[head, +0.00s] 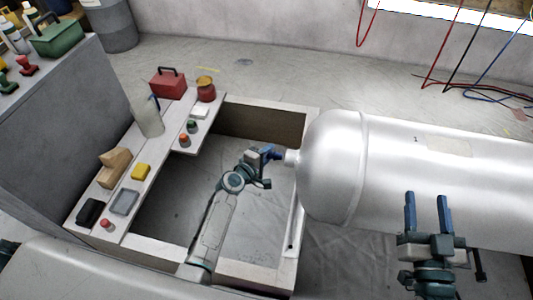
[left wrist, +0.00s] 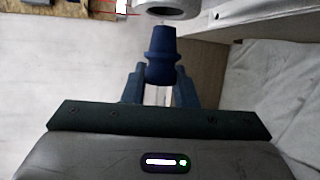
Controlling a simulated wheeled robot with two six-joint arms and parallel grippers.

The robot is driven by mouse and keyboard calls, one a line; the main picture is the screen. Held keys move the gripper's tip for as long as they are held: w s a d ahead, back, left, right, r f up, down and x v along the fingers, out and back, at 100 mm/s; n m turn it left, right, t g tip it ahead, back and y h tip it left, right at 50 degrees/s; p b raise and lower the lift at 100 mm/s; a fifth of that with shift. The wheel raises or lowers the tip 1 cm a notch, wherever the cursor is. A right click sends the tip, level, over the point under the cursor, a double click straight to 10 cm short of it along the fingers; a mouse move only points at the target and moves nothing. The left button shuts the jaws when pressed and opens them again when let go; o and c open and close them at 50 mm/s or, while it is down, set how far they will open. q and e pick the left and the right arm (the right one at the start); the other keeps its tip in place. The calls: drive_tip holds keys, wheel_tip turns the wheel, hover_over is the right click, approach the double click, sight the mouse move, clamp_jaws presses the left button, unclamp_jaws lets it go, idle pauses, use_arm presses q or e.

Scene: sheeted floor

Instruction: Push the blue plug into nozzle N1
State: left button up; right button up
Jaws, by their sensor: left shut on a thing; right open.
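The blue plug (left wrist: 162,55) is held by its pale stem between the fingers of my left gripper (left wrist: 160,88), its narrow end pointing away from the gripper. Nozzle N1 (left wrist: 168,10), a grey ring with a dark opening, is just beyond the plug's tip, slightly right of its centre. The tip looks just short of the rim; I cannot tell whether they touch. In the head view, my left gripper (head: 268,154) is at the pale nozzle (head: 291,157) on the silver tank's left end. My right gripper (head: 427,202) is open and empty over the tank's near side.
The silver tank (head: 410,160) fills the right side. A pale frame (head: 262,103) surrounds my left arm. Cables hang at the back right. Floor behind is mostly clear.

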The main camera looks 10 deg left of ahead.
use_arm(q)
drive_tip(key=shift+d, duration=1.55)
use_arm(e)
drive_tip(key=shift+r, duration=0.15)
idle(0.6)
use_arm(q)
drive_tip(key=o, duration=1.1)
drive_tip(key=shift+p+v, duration=0.4)
drive_tip(key=shift+v, duration=0.6)
drive_tip(key=p, duration=0.1)
approach(273, 158)
drive_tip(key=shift+w+d+f, duration=0.15)
drive_tip(key=shift+w+d, duration=0.15)
drive_tip(key=shift+w, duration=0.15)
use_arm(e)
drive_tip(key=s+a+f+g, duration=0.1)
drive_tip(key=s+f+g, duration=0.3)
drive_tip(key=f, duration=0.6)
drive_tip(key=shift+s+f+g, duration=0.15)
drive_tip(key=shift+f+g, duration=0.2)
drive_tip(key=shift+g, duration=0.95)
